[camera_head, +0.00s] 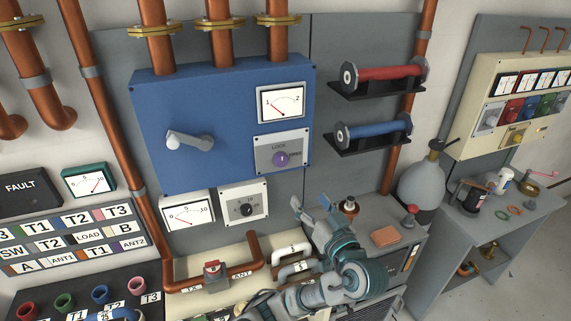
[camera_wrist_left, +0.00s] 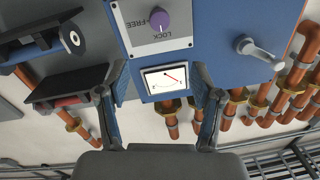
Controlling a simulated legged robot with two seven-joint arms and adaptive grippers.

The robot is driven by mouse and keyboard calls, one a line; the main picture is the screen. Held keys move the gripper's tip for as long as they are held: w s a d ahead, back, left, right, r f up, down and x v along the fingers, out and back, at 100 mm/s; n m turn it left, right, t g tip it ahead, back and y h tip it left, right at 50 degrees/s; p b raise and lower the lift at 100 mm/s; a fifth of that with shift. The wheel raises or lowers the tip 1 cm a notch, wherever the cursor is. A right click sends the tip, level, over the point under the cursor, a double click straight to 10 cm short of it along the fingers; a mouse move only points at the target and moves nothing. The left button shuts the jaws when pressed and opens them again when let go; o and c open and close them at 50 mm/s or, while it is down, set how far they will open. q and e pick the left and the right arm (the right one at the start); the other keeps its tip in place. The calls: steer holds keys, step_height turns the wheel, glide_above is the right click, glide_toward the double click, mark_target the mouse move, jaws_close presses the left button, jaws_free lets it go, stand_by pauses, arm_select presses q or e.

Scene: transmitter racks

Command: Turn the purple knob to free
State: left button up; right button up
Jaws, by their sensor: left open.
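The purple knob (camera_head: 281,159) sits on a grey plate (camera_head: 263,160) marked LOCK at the top and FREE at the right, on the blue cabinet's lower right. In the left wrist view the picture is turned over, and the knob (camera_wrist_left: 158,19) shows at the top, beyond the fingertips. My right gripper is not in view.
A white meter (camera_head: 281,103) is above the knob plate, and a grey lever (camera_head: 189,141) is to its left. Red (camera_head: 388,73) and blue (camera_head: 374,129) cylinders on black shelves project at the right. Copper pipes (camera_head: 258,248) and a grey bench (camera_head: 385,220) lie below.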

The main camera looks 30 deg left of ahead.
mark_target(282, 162)
arm_select(q)
steer(key=p+x, duration=0.3)
steer(key=x, duration=1.3)
steer(key=shift+w+d, duration=0.15)
steer(key=shift+w, duration=0.05)
steer(key=shift+w+a+f, duration=0.1)
steer(key=shift+w+a, duration=0.1)
steer(key=shift+a, duration=0.5)
steer(key=shift+d, duration=0.3)
steer(key=c, duration=1.1)
steer(key=shift+c, duration=0.2)
